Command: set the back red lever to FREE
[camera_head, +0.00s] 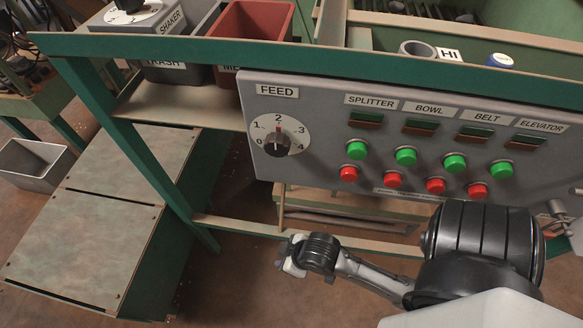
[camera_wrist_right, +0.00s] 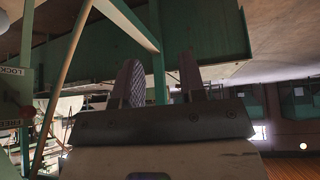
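The back red lever cannot be made out for certain. At the left edge of the right wrist view, a label plate (camera_wrist_right: 12,71) reads LOCK upside down. A second upside-down label (camera_wrist_right: 12,124) below it looks like FREE. A small reddish part (camera_wrist_right: 27,112) shows dimly between them; whether it is the lever, and how it is set, I cannot tell. My right gripper (camera_wrist_right: 160,72) is open and empty in its wrist view, with the labels off to its left. In the head view my right arm reaches in from the lower right, fingers not clear. My left gripper is out of view.
In the head view, a grey control panel (camera_head: 330,120) with a FEED dial (camera_head: 278,140) and green and red buttons stands above my right arm. Green frame posts (camera_head: 135,150) and a bench (camera_head: 100,200) stand left. A red bin (camera_head: 255,25) sits behind.

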